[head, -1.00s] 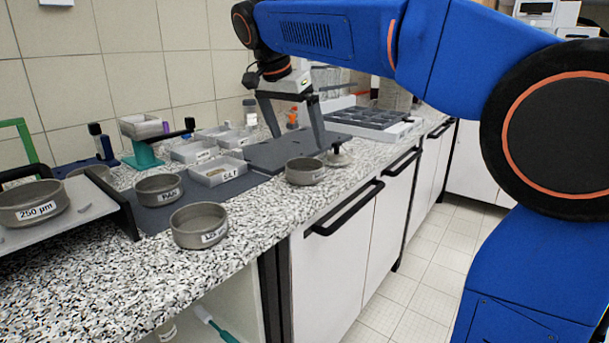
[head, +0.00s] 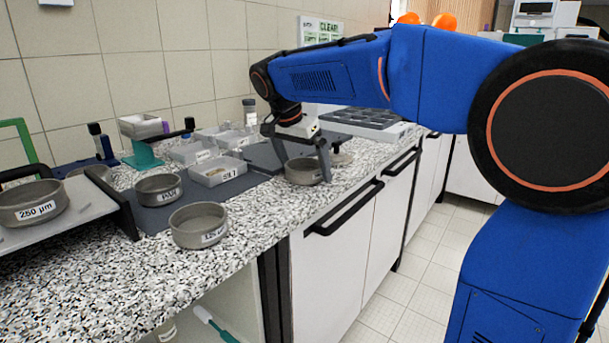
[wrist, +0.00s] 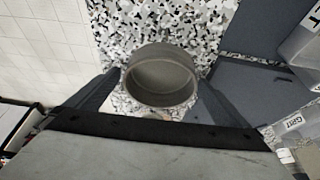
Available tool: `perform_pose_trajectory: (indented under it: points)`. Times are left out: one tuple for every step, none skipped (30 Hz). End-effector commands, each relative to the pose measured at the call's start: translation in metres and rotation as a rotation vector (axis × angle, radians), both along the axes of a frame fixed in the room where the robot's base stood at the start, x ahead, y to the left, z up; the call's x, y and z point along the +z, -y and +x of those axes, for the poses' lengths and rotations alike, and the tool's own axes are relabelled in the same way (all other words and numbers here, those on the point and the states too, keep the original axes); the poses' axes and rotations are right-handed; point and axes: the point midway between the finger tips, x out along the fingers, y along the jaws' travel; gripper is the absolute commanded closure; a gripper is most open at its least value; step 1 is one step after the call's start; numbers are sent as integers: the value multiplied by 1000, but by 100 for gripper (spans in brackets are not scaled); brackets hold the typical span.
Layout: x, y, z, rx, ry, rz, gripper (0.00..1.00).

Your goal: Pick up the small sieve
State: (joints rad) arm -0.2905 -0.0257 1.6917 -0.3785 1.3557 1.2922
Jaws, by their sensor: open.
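A small round grey metal sieve (head: 303,174) stands upright on the speckled counter near its front edge. My gripper (head: 306,168) is open and points down over this sieve. In the wrist view my gripper (wrist: 160,82) has one finger on each side of the sieve. A narrow gap seems to show beside the right finger; contact on the left cannot be told. Its label is not readable.
Similar sieves stand to the left: one labelled 125 µm (head: 198,226), a pan (head: 158,189) and a 250 µm sieve (head: 34,203) on a shaker. A lidded knob piece (head: 339,155) stands close right of the sieve.

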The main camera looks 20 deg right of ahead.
Motion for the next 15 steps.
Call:
perform_pose_trajectory:
  points:
    - [-1, 1, 0, 0, 0, 0, 0]
    - [-1, 1, 0, 0, 1, 1, 0]
    - [-1, 1, 1, 0, 1, 1, 0]
    - [-1, 1, 1, 0, 1, 1, 0]
    - [-1, 1, 1, 0, 1, 1, 0]
    - [-1, 1, 1, 0, 1, 1, 0]
    - [-1, 1, 1, 0, 1, 1, 0]
    - [-1, 1, 1, 0, 1, 1, 5]
    - [-1, 1, 1, 0, 1, 1, 14]
    - [-1, 1, 1, 0, 1, 1, 21]
    - [-1, 1, 1, 0, 1, 1, 29]
    - [-1, 0, 0, 0, 1, 1, 38]
    - [-1, 0, 0, 0, 1, 1, 45]
    - [-1, 0, 0, 0, 1, 1, 46]
    - [-1, 0, 0, 0, 1, 1, 46]
